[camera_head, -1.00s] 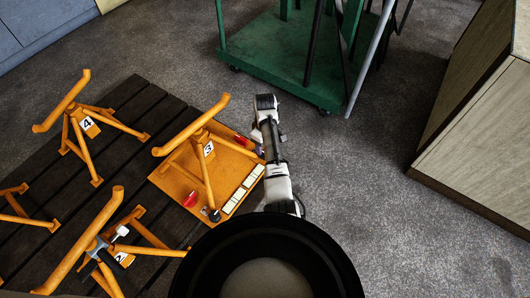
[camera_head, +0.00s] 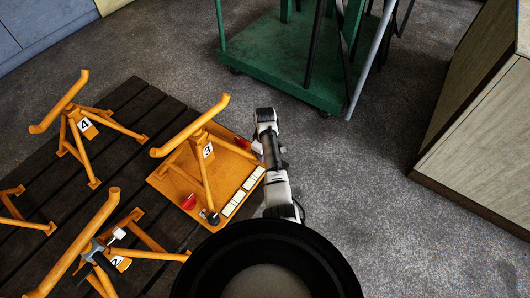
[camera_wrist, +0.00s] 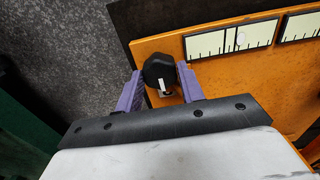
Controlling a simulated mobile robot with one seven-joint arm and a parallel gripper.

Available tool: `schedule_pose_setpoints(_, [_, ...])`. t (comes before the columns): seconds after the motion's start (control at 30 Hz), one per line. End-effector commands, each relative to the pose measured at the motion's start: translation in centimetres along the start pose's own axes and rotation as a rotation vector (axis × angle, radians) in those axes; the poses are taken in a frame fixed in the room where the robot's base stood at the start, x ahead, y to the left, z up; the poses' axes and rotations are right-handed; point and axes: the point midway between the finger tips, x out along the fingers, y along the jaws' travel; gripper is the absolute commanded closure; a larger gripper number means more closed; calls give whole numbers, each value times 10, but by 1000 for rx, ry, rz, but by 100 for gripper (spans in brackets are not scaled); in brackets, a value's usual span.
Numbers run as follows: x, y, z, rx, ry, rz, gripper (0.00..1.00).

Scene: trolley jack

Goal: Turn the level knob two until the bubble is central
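A black knob (camera_wrist: 159,72) with a white mark sits at a corner of the orange plate (camera_wrist: 160,45) in the wrist view. The two purple fingers of my gripper (camera_wrist: 160,75) are on either side of it, with no clear gap. Two pale level scales with black ticks lie to its right, a nearer one (camera_wrist: 217,43) and a farther one (camera_wrist: 300,27). A pale oval, perhaps the bubble, shows on the nearer scale, right of its middle. In the head view the plate (camera_head: 233,160) bears both scales along its right edge. My arm hides the gripped knob there.
Another black knob (camera_head: 213,218) and a red round part (camera_head: 188,201) are on the plate, below jack stand 3 (camera_head: 190,131). More orange stands occupy the dark slatted pallet (camera_head: 120,92). A green trolley (camera_head: 270,60) is behind; a wooden cabinet (camera_head: 470,130) is right. Carpet between is clear.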

Motion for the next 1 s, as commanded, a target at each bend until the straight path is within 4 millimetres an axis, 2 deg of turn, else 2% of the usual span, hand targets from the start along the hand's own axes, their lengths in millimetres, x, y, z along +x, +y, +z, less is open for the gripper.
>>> schedule_pose_setpoints(0.1, [0, 0, 0, 0, 0, -1, 84])
schedule_pose_setpoints(0.47, [-2, 0, 0, -78, -1, -3, 84])
schedule_pose_setpoints(1.0, [-2, 0, 0, -504, -1, -2, 84])
